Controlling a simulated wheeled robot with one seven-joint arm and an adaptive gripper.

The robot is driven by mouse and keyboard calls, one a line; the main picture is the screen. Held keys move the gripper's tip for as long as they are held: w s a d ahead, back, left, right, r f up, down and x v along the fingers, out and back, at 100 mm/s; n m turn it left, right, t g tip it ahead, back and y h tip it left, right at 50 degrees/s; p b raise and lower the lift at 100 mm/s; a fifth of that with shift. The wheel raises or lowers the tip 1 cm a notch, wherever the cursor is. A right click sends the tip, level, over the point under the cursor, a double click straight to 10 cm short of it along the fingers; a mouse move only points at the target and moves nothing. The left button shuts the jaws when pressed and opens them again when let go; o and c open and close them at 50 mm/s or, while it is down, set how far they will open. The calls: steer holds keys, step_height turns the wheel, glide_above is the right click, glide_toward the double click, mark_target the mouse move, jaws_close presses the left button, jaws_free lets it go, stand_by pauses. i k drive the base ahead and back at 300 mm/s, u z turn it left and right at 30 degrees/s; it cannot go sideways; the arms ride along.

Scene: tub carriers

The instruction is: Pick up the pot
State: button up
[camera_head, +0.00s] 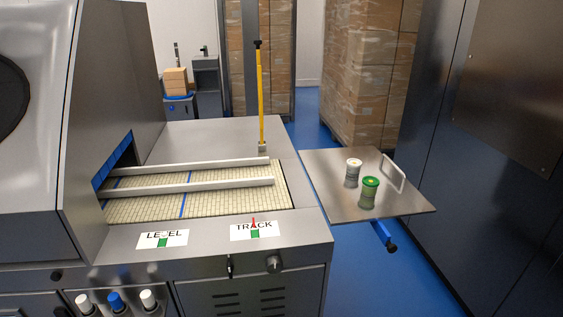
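Two small pots stand upright on a metal side shelf (335,190) to the right of the machine. One pot has a white top (353,172). The other, with a green rim (369,192), stands slightly nearer and to the right. They are close together, and I cannot tell whether they touch. Nothing in the picture shows which one is meant. My gripper is not in view.
A conveyor with two pale rails (190,188) and a yellow post (260,95) lies left. A dark cabinet (500,140) stands right. Blue floor (385,275) is clear in front of the shelf.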

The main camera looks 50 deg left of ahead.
mark_target(354, 164)
steer(key=u, duration=1.65)
